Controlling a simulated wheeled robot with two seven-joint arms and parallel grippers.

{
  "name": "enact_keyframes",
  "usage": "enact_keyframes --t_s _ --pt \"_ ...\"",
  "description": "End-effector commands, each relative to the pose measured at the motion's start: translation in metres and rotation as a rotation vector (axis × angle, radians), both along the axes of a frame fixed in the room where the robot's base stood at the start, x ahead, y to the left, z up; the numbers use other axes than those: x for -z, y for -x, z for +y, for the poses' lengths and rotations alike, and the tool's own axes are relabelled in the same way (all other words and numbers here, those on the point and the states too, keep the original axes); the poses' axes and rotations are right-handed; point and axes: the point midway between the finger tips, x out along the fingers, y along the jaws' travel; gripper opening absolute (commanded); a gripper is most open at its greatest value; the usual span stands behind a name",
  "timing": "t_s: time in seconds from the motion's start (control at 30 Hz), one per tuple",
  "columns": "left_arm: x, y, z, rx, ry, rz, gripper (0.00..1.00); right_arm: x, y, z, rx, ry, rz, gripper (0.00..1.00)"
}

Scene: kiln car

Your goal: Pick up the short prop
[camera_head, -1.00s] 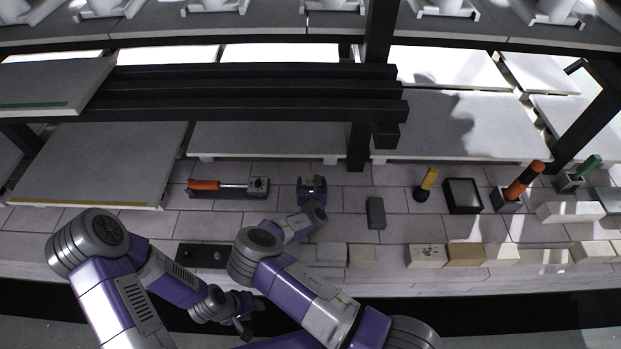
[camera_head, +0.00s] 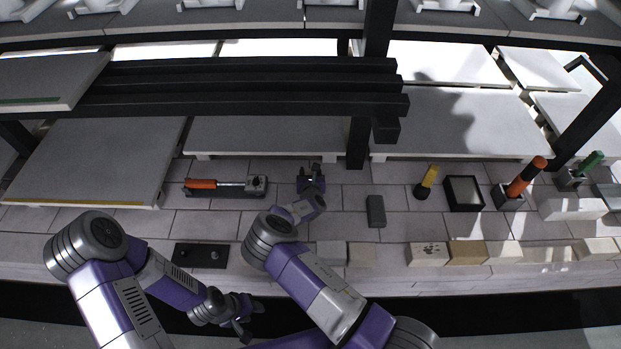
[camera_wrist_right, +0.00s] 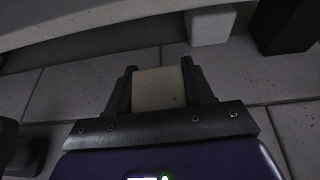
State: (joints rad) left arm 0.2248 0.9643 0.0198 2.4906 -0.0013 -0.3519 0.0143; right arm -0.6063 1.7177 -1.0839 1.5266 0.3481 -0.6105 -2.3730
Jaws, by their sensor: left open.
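My right gripper (camera_head: 312,172) is over the brick deck near the front edge of the shelves. In the right wrist view its two fingers (camera_wrist_right: 160,82) stand on either side of a cream block, which looks like the short prop (camera_wrist_right: 158,90). The block fills the space between the fingers with no clear gap, so the gripper looks shut on it. Its lower part is hidden by the gripper body. In the head view the prop is too small to make out. My left gripper (camera_head: 244,324) is open and empty, low in front of the deck.
A kiln shelf (camera_head: 270,135) and stacked dark beams (camera_head: 240,87) overhang behind the right gripper. A dark post (camera_head: 357,145) stands to its right. A tray with an orange-handled tool (camera_head: 226,186) lies left, a grey block (camera_head: 375,211) right. Cream blocks (camera_head: 428,254) line the front edge.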

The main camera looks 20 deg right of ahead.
Motion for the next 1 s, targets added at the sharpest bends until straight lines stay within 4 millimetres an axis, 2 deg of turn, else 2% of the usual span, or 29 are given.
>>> enact_keyframes --t_s 0.03,0.1,0.37,0.47,0.7,0.87,1.0 --pt "0.0 0.0 0.0 0.0 0.0 0.0 0.43 0.0 0.0 0.0 0.0 0.0 0.0 0.26" --pt "0.0 0.0 0.0 0.0 0.0 0.0 0.43 0.0 0.0 0.0 0.0 0.0 0.0 0.19" --pt "-0.002 0.0 0.0 0.0 0.0 0.0 0.43 -0.005 0.0 0.0 -0.001 0.0 -0.001 0.19" --pt "-0.008 0.0 0.0 0.0 0.0 0.0 0.43 -0.02 -0.001 0.0 -0.001 -0.001 -0.003 0.19" --pt "-0.026 0.0 0.0 0.0 0.0 0.0 0.43 -0.07 0.0 0.001 -0.001 -0.001 -0.002 0.19" --pt "-0.033 0.0 0.0 0.0 0.0 0.0 0.43 -0.094 0.001 0.0 -0.001 -0.001 -0.002 0.19" --pt "-0.035 0.0 0.0 0.0 0.0 0.0 0.43 -0.113 0.012 -0.003 -0.015 -0.002 -0.001 0.19"
